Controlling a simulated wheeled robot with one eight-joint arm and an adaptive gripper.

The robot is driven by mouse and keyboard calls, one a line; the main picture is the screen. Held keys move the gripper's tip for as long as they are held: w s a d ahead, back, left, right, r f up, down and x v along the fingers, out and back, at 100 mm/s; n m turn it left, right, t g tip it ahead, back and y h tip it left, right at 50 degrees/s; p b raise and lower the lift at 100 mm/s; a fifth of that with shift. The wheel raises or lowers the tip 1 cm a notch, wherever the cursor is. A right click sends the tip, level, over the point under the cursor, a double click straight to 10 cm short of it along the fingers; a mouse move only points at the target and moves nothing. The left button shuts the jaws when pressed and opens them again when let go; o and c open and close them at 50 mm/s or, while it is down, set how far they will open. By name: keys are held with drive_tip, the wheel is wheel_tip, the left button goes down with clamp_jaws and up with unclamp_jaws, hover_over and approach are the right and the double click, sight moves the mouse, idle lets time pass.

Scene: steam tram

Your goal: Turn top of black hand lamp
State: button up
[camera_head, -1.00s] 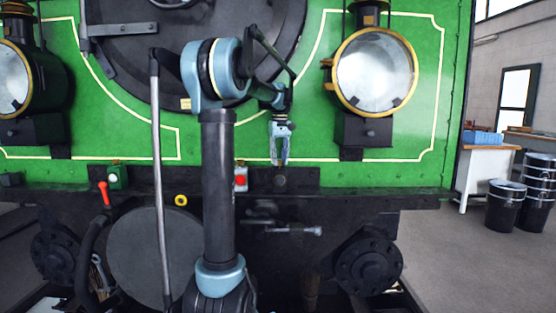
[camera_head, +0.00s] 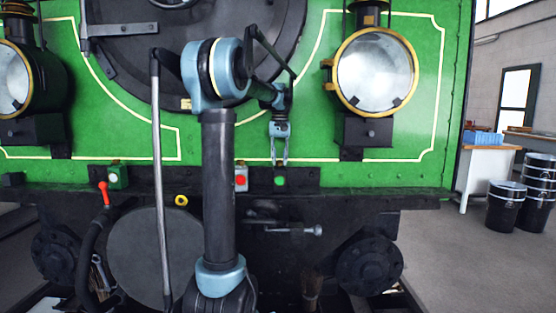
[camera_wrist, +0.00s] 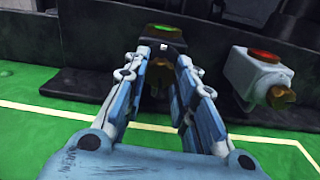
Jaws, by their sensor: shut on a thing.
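The black hand lamp (camera_head: 280,186) stands at the front of the green steam tram and shows a green lens in the head view. In the wrist view the lamp (camera_wrist: 178,33) is at the top centre, its green lens facing up in the picture. My gripper (camera_head: 280,161) points down onto it from above. In the wrist view my gripper (camera_wrist: 164,56) has its two fingers on either side of the lamp's top, shut on it. The fingers hide much of the top.
A white lamp with a red lens (camera_head: 241,179) stands close on the left; it also shows in the wrist view (camera_wrist: 258,72) at right. A large brass-rimmed headlamp (camera_head: 375,72) is up on the right.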

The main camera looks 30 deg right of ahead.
sight(279, 161)
drive_tip(key=shift+m, duration=1.1)
drive_tip(key=o, duration=1.1)
drive_tip(key=shift+w+r, duration=0.1)
drive_tip(key=shift+r, duration=3.7)
